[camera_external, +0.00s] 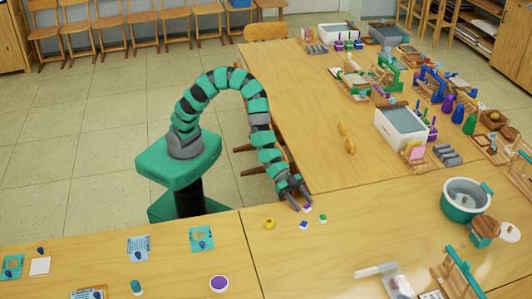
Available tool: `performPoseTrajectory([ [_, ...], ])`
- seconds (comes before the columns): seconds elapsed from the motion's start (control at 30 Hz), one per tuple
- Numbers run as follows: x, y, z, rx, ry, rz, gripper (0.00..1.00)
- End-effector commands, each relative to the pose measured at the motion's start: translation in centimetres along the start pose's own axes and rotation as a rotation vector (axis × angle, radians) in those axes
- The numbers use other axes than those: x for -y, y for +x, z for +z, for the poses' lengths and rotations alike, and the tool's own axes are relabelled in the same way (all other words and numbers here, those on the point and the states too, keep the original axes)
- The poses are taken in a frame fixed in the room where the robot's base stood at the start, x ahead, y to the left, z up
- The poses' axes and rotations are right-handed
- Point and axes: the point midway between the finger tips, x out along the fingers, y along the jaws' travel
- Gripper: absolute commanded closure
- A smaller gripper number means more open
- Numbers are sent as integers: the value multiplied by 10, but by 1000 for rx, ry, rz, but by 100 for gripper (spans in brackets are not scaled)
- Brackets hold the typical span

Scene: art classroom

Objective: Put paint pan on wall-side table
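My gripper (304,206) points down at the front right table (350,235), close to its back edge. Its two fingers look apart, with a small purple-and-white paint pan (307,208) at their tips. I cannot tell whether they touch it. A blue-and-white pan (303,225), a green-and-white pan (323,218) and a yellow pot (269,223) stand close by on the same table. Which table is the wall-side one is not clear from this view. A long table (310,120) runs back toward the wall, and another table (60,262) is at front left.
A white tub (401,128), bottles and wooden tools crowd the long table's right side; its left side is mostly clear, with two small yellow-orange pieces (350,146). A green-and-white bucket (466,200) stands at right. The front left table holds cards and a purple pot (219,284).

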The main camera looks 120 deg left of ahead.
Motion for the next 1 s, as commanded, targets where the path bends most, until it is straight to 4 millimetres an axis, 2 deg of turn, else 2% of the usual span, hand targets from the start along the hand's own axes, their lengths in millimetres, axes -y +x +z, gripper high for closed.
performPoseTrajectory([
  [0.37,0,-6,-3,0,0,0,53],
  [0.47,1,-17,-3,1,0,-1,53],
  [0.93,2,-91,-3,0,-1,-3,53],
  [1.0,0,-92,-1,-5,2,1,53],
])
